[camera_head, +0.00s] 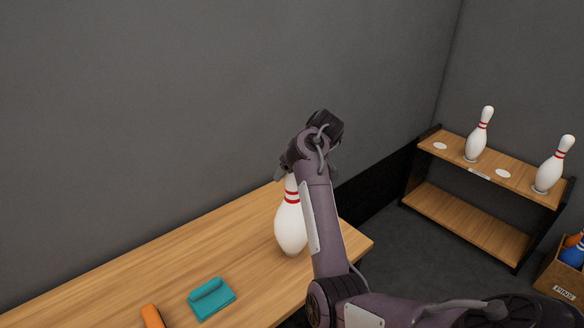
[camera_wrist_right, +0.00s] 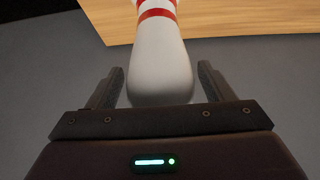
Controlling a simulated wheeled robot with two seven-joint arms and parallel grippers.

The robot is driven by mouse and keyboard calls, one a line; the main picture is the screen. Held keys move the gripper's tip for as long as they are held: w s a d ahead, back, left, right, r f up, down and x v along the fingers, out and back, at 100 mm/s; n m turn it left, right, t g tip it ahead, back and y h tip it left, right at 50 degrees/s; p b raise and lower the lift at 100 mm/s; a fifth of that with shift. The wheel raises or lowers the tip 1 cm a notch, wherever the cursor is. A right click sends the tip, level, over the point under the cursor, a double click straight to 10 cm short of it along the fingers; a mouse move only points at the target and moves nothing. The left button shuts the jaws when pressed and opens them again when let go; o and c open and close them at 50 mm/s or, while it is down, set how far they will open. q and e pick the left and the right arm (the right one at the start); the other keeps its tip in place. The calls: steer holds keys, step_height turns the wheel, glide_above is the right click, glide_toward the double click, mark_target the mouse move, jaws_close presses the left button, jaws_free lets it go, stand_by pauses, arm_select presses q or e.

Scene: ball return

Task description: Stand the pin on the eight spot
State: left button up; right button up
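The white pin (camera_head: 290,228) with red neck stripes stands upright on the wooden table (camera_head: 130,270), near its right end. My right gripper (camera_head: 292,163) is at the top of the pin, and the arm hides part of the pin's head and right side. In the right wrist view the pin's head (camera_wrist_right: 160,75) lies between the fingers of the gripper (camera_wrist_right: 162,78), with a thin gap on each side. The fingers look open. A shelf at the right has two bare white spots (camera_head: 440,146) (camera_head: 503,173); I cannot read which is eight. My left gripper is out of view.
Two other pins (camera_head: 476,140) (camera_head: 548,170) stand on the shelf's top board (camera_head: 525,184). A teal cloth-like item (camera_head: 211,298) and an orange object (camera_head: 152,316) lie on the table. A box (camera_head: 562,276) with colored things stands at the far right. Floor separates table and shelf.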

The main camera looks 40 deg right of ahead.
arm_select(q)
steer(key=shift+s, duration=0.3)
arm_select(e)
steer(key=shift+w+a, duration=0.1)
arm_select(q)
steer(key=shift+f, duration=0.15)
arm_select(e)
steer(key=shift+r, duration=0.1)
